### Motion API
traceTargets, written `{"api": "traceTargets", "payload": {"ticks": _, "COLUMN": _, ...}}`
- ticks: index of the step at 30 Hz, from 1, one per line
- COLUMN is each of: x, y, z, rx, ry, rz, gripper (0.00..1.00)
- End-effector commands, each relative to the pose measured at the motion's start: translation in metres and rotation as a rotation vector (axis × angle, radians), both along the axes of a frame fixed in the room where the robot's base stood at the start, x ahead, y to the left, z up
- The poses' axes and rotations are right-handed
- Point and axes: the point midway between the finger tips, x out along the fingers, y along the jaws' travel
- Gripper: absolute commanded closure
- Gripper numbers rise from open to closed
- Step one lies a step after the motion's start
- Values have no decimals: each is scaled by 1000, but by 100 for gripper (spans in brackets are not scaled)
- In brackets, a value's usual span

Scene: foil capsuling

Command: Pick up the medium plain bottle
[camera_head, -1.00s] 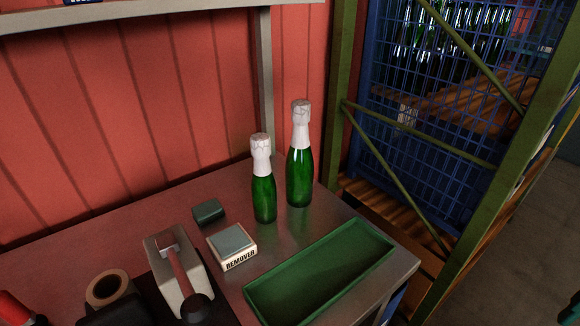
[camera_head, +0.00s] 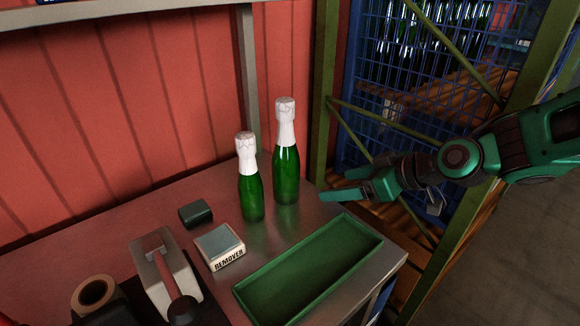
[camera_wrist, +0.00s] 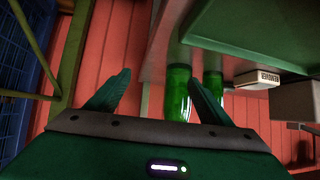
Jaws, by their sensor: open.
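Two green bottles with white foil-like necks stand upright at the back of the metal table. The left bottle (camera_head: 251,195) looks shorter; the right bottle (camera_head: 286,175) looks taller. Both look plain, with no label visible, and I cannot tell for sure which is the medium one. My gripper (camera_head: 335,185) is open and empty, to the right of the right bottle and apart from it, fingers pointing left. In the wrist view, which is upside down, a nearer bottle (camera_wrist: 177,95) shows between my fingers, and another bottle (camera_wrist: 213,84) is partly behind one finger.
A green tray (camera_head: 240,291) lies at the table's front right, near my gripper. A green rack post (camera_head: 322,110) and blue mesh stand behind.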

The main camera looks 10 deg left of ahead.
Motion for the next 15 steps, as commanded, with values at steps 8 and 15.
{"api": "traceTargets", "payload": {"ticks": 8, "x": -1, "y": 78, "z": 31, "rx": 192, "ry": -140, "rz": 125, "gripper": 26}}
{"api": "traceTargets", "payload": {"ticks": 15, "x": 12, "y": 107, "z": 21, "rx": 204, "ry": -148, "rz": 128, "gripper": 26}}
